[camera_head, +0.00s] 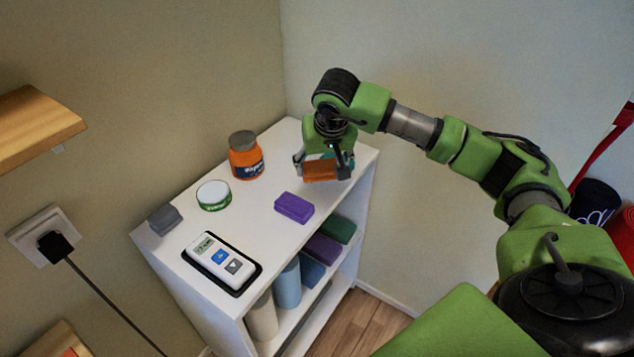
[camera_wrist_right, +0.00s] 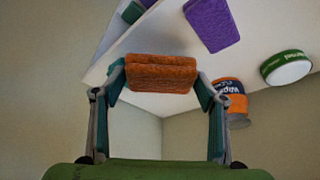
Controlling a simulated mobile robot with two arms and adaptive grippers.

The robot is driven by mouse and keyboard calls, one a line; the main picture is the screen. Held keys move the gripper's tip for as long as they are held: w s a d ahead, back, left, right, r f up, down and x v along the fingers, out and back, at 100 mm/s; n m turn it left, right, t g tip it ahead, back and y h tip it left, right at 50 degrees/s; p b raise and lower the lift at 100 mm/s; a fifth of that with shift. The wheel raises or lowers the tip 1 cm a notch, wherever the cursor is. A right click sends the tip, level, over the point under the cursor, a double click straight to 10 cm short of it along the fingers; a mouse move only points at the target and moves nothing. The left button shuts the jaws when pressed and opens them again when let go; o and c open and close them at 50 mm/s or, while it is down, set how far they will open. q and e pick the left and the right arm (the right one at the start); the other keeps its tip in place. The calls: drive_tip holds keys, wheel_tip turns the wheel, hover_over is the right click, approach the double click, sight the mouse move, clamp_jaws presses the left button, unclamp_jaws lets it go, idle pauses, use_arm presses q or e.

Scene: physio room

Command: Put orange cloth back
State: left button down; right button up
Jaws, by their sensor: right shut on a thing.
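The orange cloth (camera_head: 321,170) is a small folded block at the far right end of the white shelf unit's top. My right gripper (camera_head: 325,165) points down over it and is shut on it. In the right wrist view the orange cloth (camera_wrist_right: 160,73) sits between the two fingertips of the right gripper (camera_wrist_right: 160,80). I cannot tell whether the cloth touches the shelf top. A purple folded cloth (camera_head: 294,208) lies on the top, nearer than the gripper; it also shows in the right wrist view (camera_wrist_right: 211,22). My left gripper is not in view.
On the white shelf top (camera_head: 260,200) stand an orange tub (camera_head: 246,160), a green-white tin (camera_head: 214,196), a grey block (camera_head: 165,219) and a white device in a black tray (camera_head: 222,262). Lower shelves hold rolls and folded cloths, including a green one (camera_head: 337,230). Walls stand close behind.

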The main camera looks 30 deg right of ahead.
sight(319, 163)
drive_tip(key=w+f, duration=0.1)
drive_tip(key=f+b, duration=0.1)
drive_tip(key=w+f, duration=0.1)
drive_tip(key=shift+w+d+f, duration=0.2)
drive_tip(key=shift+w+d, duration=0.05)
drive_tip(key=shift+w, duration=0.05)
drive_tip(key=f+b, duration=0.3)
drive_tip(key=shift+w+f, duration=0.25)
drive_tip(key=shift+f, duration=0.15)
drive_tip(key=shift+d+r, duration=0.1)
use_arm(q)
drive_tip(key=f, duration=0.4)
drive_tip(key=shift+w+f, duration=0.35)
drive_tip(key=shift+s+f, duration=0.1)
use_arm(e)
drive_tip(key=o, duration=1.1)
drive_tip(key=shift+c, duration=0.2)
